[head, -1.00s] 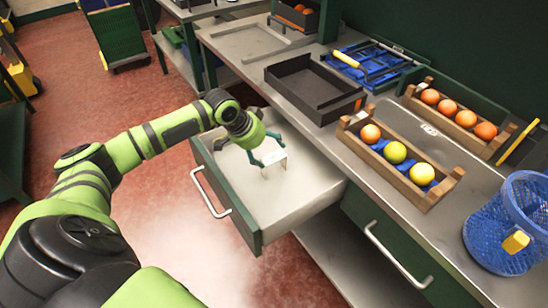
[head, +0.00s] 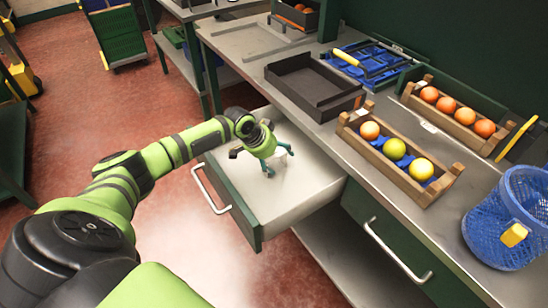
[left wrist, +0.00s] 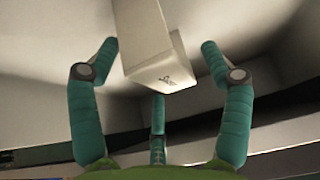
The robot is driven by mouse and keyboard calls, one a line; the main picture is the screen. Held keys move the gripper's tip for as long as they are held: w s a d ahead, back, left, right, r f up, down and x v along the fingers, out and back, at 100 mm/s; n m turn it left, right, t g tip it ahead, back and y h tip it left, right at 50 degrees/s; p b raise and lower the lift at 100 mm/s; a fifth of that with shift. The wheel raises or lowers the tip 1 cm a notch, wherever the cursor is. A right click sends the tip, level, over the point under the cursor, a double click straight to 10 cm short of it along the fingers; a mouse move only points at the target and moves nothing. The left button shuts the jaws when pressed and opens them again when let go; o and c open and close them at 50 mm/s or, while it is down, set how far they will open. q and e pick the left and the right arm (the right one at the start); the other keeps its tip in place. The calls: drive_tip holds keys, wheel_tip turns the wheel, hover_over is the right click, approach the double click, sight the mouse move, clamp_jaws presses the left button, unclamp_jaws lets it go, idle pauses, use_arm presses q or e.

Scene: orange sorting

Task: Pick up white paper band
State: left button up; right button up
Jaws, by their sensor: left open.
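The white paper band (head: 286,149) is in the open drawer (head: 307,185), partly hidden by my left gripper. In the left wrist view the band (left wrist: 148,38) is a pale, folded box-like shape with a small dark mark near its lower end. My left gripper (head: 277,163) is over the drawer with its teal fingers pointing down. In the left wrist view its fingers (left wrist: 158,50) are spread, with the band between and beyond them. I cannot tell whether a finger touches it. My right gripper is not in view.
On the counter beside the drawer are a black tray (head: 316,100), wooden crates of oranges (head: 410,186) (head: 410,96), a blue tool rack (head: 372,62) and a blue mesh basket (head: 490,235). The drawer's front panel (head: 232,199) and side walls surround the gripper's space.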

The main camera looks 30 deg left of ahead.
use_arm(q)
drive_tip(key=shift+s, duration=0.1)
drive_tip(key=c, duration=0.9)
drive_tip(key=shift+r, duration=0.2)
